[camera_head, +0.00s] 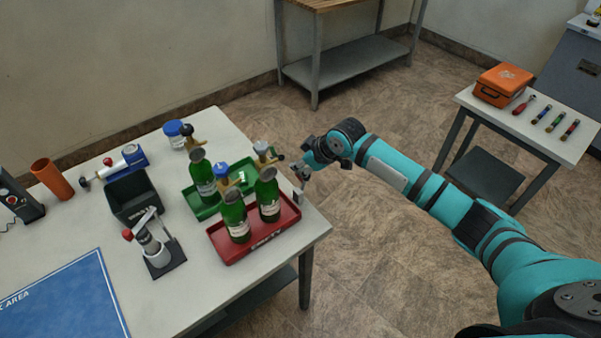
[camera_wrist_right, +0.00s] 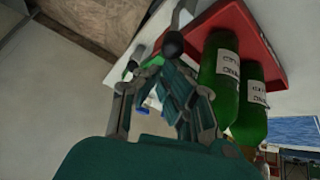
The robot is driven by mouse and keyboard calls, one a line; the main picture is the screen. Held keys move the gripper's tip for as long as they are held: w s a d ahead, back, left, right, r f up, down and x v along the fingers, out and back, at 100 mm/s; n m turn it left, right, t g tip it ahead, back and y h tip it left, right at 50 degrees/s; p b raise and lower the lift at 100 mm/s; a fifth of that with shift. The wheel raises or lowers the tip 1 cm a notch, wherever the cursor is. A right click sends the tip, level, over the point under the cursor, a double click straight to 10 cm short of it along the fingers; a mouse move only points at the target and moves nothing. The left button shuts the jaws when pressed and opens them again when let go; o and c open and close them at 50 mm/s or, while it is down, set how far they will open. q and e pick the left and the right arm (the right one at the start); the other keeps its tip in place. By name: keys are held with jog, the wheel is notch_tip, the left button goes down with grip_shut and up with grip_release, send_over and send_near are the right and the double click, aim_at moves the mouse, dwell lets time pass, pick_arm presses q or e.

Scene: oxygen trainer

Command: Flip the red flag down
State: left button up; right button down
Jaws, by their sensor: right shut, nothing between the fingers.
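I cannot make out a red flag for certain in either view. The red tray (camera_head: 225,256) sits at the table's right edge with two green bottles (camera_head: 236,217) upright in it. My right gripper (camera_head: 299,197) is shut and empty, beside the red tray's right end. In the right wrist view the red tray (camera_wrist_right: 262,35) and the bottles (camera_wrist_right: 217,80) appear upside down to the right of my fingers. A round black knob (camera_wrist_right: 172,45) shows close to the fingers; I cannot tell whether they touch it. My left gripper is not in view.
A green tray (camera_head: 205,211) with another bottle (camera_head: 201,178) stands behind the red one. A clamp stand with a red knob (camera_head: 128,234) and a black bin (camera_head: 133,196) stand to the left.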

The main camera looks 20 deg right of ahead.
aim_at(306, 177)
jog(key=s+t, duration=0.1)
jog(key=s+d+f+t+y+b, duration=0.1)
jog(key=s+t+b, duration=0.1)
jog(key=shift+s+d+f, duration=0.2)
jog(key=shift+s+d, duration=0.1)
jog(key=shift+w+a+r, duration=0.1)
jog(key=shift+w+a, duration=0.1)
jog(key=shift+w, duration=0.25)
jog(key=shift+w+a, duration=0.2)
jog(key=shift+w, duration=0.25)
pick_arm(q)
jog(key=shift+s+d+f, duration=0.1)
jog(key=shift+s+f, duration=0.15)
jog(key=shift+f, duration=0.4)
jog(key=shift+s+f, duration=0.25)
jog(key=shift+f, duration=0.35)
